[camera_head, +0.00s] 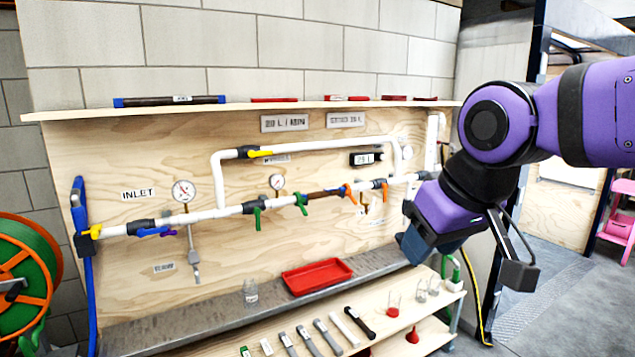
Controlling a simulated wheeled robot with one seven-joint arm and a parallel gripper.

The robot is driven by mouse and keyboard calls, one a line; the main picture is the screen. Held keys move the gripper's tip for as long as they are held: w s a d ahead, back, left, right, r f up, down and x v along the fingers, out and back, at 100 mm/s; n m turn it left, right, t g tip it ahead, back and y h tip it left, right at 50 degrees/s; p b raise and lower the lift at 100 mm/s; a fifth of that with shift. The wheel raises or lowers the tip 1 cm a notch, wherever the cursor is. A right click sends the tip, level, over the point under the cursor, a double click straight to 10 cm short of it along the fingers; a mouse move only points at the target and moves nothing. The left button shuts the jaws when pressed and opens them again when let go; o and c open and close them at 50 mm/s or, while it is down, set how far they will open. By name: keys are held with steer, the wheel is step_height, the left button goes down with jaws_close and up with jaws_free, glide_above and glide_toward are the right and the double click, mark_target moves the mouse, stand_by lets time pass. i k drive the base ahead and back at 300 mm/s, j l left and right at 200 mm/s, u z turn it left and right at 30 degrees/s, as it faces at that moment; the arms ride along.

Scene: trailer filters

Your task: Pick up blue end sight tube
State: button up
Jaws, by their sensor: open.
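The blue end sight tube (170,101) is a dark brown tube with blue ends and a small white label. It lies lengthwise on the narrow wooden shelf (240,106) above the pipe board, at the left. My gripper (408,248) is at the end of the purple arm, right of the board and well below and to the right of the tube. It is open and apart from the tube. Its fingers are small and hard to make out, and I see nothing held in it.
Several red-ended pieces (275,99) lie farther right on the same shelf. White pipes (300,145) with valves and a gauge (184,190) stick out from the board. Below are a red tray (317,276), glass jars and tools. A hose reel (20,285) stands at left.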

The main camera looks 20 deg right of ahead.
mark_target(335, 190)
steer(key=i+l+u, duration=0.1)
steer(key=i+l, duration=0.15)
steer(key=i+l+u, duration=0.1)
steer(key=i+l, duration=0.15)
steer(key=i+l+u, duration=0.1)
steer(key=l, duration=0.3)
steer(key=i+l+u, duration=0.1)
steer(key=i+l, duration=0.25)
steer(key=i+l+u, duration=0.1)
steer(key=l, duration=0.25)
steer(key=i+l+u, duration=0.1)
steer(key=i+l, duration=0.2)
steer(key=i+l+u, duration=0.1)
steer(key=l, duration=0.35)
steer(key=i, duration=0.1)
